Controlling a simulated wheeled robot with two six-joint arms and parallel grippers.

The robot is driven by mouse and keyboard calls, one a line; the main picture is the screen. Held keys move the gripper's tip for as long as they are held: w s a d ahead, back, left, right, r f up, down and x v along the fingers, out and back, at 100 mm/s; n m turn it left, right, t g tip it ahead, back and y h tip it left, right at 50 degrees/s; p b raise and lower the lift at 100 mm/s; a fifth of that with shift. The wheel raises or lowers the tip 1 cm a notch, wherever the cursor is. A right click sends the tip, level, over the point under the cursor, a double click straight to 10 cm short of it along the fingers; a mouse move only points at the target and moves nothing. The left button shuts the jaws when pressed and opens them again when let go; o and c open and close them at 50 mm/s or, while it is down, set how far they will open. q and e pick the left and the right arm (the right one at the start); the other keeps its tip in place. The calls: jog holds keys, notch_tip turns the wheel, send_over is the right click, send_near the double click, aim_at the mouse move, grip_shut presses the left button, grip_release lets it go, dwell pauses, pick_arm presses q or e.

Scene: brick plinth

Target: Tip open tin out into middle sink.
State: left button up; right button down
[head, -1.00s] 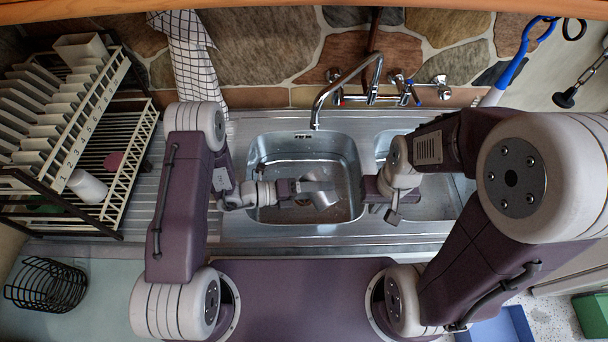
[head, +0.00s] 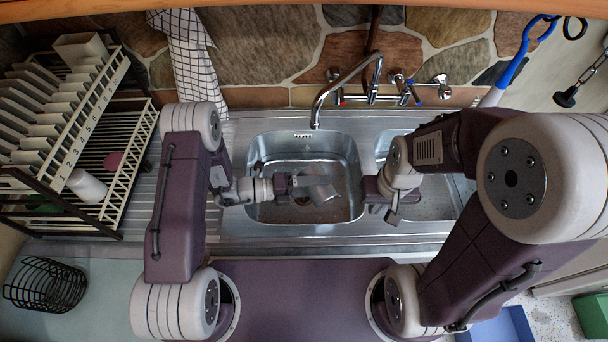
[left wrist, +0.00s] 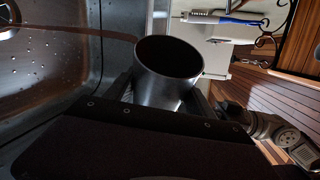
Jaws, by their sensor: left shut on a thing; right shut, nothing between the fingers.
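My left gripper (head: 299,187) is shut on the open tin (head: 322,193), a grey metal can. It holds the tin above the larger basin, the middle sink (head: 275,150). The tin looks tilted in the head view. In the left wrist view the tin (left wrist: 165,88) shows its round open mouth and a dark inside; I cannot tell what is in it. The sink wall and droplets on metal show at left there.
The tap (head: 345,80) arches over the back of the middle sink. A second basin (head: 430,205) lies to the right, partly behind my right arm. A dish rack (head: 75,130) stands on the left, and a black wire basket (head: 45,285) at front left.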

aim_at(315, 166)
pick_arm(q)
jog(key=shift+w+a+r, duration=0.1)
jog(key=shift+w, duration=0.1)
jog(key=shift+w+a+r+n+g+h, duration=0.15)
jog(key=shift+r+n+h, duration=0.15)
jog(key=shift+n, duration=0.3)
jog(key=shift+w+r+n+g+h, duration=0.2)
jog(key=shift+r+n, duration=0.1)
jog(key=shift+n, duration=0.3)
dwell(0.8)
jog(key=shift+w+a+r+n+h, duration=0.2)
jog(key=shift+r+n+h, duration=0.1)
jog(key=shift+n, duration=0.3)
jog(key=shift+w+a+r+n+h, duration=0.1)
jog(key=shift+w+r+n+h, duration=0.15)
jog(key=shift+n, duration=0.35)
dwell(1.0)
jog(key=shift+w+a+r+n+t+h+b, duration=0.1)
jog(key=shift+w+a+r+n+t+h, duration=0.15)
jog(key=shift+n, duration=0.5)
jog(key=shift+w+a+r+n+t+h+b, duration=0.1)
jog(key=shift+w+n+h, duration=0.25)
jog(key=shift+n, duration=0.45)
jog(key=shift+w+a+r+n+t+h+b, duration=0.1)
jog(key=shift+w+a+r+n+t+h, duration=0.2)
jog(key=shift+n, duration=0.45)
dwell(1.3)
